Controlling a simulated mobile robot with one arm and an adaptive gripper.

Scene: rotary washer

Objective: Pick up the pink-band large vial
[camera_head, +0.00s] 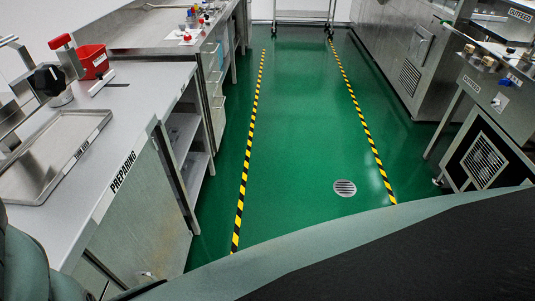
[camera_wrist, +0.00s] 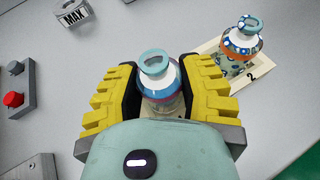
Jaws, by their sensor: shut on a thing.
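In the wrist view, my gripper (camera_wrist: 158,97) has its yellow-padded fingers closed on both sides of a vial (camera_wrist: 157,74). The vial has a teal ring-shaped cap, a white shoulder and a blue-purple band; a pink tint on it is hard to make out. Its lower body is partly hidden by my fingers, and I cannot tell whether its base touches the surface. A second vial (camera_wrist: 240,46) with a blue and orange patterned band stands to the right, apart from my gripper. My gripper does not show in the head view.
The second vial stands on a cream card (camera_wrist: 262,72) marked 2. A grey block (camera_wrist: 73,15) marked MAX and a red button (camera_wrist: 13,99) lie to the left. In the head view, small coloured items (camera_head: 190,22) stand on the far bench; the green floor (camera_head: 300,120) is clear.

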